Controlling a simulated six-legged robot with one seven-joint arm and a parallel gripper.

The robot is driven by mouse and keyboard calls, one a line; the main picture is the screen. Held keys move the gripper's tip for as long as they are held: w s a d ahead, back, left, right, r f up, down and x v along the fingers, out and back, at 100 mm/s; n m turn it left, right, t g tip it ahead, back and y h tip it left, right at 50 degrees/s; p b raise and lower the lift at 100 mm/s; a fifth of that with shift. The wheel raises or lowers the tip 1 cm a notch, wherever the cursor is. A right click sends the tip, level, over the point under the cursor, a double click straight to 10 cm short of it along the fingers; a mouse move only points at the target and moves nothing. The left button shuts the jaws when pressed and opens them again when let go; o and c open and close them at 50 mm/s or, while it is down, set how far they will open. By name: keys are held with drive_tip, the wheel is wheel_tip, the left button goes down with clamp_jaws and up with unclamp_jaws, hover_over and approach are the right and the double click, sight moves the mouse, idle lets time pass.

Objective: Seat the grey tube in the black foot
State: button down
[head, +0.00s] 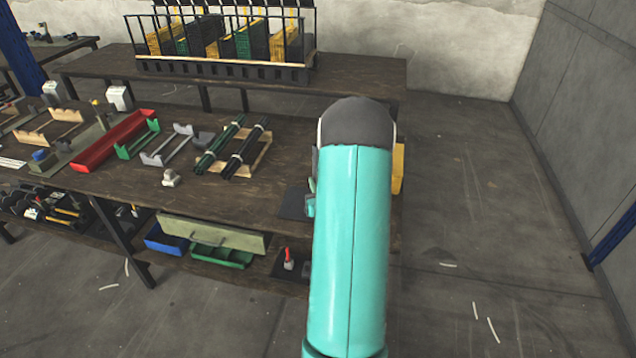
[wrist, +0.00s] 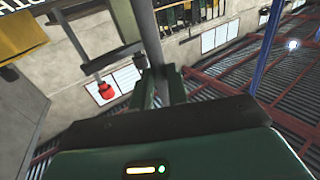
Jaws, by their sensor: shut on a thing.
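The grey tube (wrist: 146,38) stands nearly lengthwise in the wrist view and runs up out of the top of the picture. My gripper (wrist: 159,78) is shut on it, with a green finger on each side. The tube's far end is out of view. In the head view my own teal arm covers the gripper and the tube. I cannot make out the black foot in either view; my arm hides the right end of the workbench (head: 115,178).
A yellow part (head: 398,168) shows beside my arm. In the wrist view, a yellow and black machine (wrist: 60,35) and a red-tipped rod (wrist: 106,90) are left of the tube. Dark tube bundles (head: 219,145), brackets and a red tray (head: 112,143) occupy the bench. Floor at right is open.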

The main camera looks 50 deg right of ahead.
drive_tip(key=shift+f, duration=0.25)
drive_tip(key=c, duration=1.3)
unclamp_jaws()
drive_tip(key=v, duration=1.3)
drive_tip(key=shift+s+a, duration=0.2)
drive_tip(key=shift+s, duration=0.15)
